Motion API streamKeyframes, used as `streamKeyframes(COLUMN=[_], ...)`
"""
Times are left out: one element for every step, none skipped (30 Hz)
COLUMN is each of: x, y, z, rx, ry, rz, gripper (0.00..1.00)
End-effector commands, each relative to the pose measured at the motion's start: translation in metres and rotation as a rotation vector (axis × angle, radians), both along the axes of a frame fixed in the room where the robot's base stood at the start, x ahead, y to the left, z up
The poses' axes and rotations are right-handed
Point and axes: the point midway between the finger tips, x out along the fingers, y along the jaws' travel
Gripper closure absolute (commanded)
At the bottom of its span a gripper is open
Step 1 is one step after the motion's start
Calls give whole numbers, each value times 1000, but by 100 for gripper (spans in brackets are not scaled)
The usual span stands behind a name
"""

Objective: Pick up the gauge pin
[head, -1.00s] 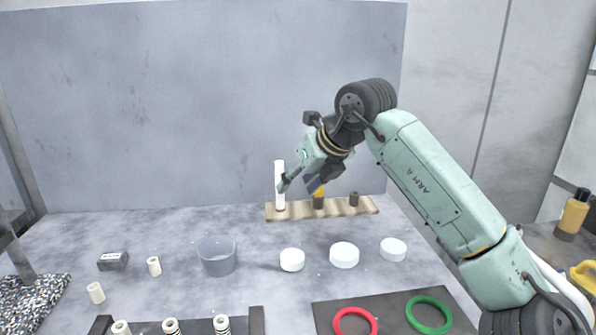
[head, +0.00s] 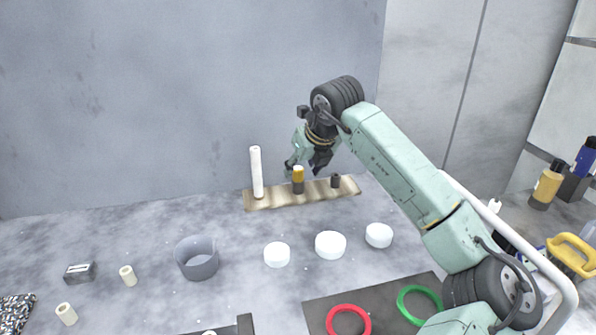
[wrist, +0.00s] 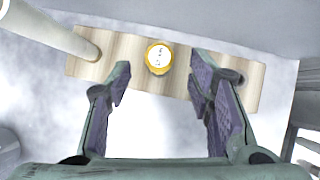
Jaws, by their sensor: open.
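A yellow-capped pin with a dark lower body, which I take to be the gauge pin (head: 298,181), stands upright in the middle of a wooden rack (head: 270,203) at the back of the table. My gripper (head: 305,170) is open and empty, close to the rack. In the wrist view, its two fingers (wrist: 158,78) are spread to either side of the yellow top, which appears just past the fingertips. No contact shows.
White discs (head: 330,245), a grey cup (head: 197,260) and red (head: 348,320) and green (head: 420,303) rings lie nearer.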

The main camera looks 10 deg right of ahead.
Motion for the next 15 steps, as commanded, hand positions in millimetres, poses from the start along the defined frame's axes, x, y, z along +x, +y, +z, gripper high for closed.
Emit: streamKeyframes(x=[5, 8, 11, 12, 14, 16, 16, 17, 17, 17, 17, 17, 17, 17, 17], y=[3, 3, 3, 4, 4, 4, 4, 4, 4, 4, 4, 4, 4, 4, 4], z=[-1, -5, -11, -14, -17, -20, -21, -23, -24, -24, -24, -24, -24, -24, -24], rx=[4, 3, 3, 3, 3, 2, 1, 1, 1, 0, 0, 0, 0, 0, 0], ry=[3, 3, 3, 3, 2, 0, 0, 0, 0, 0, 0, 0, 0, 0, 0], rz=[2, 1, 0, 1, 1, 0, 0, 0, 1, 0, 0, 0, 0, 0, 0], gripper=[52, 52, 52, 52, 52, 52, 52, 52, 52, 52, 52, 52, 52, 52, 54])
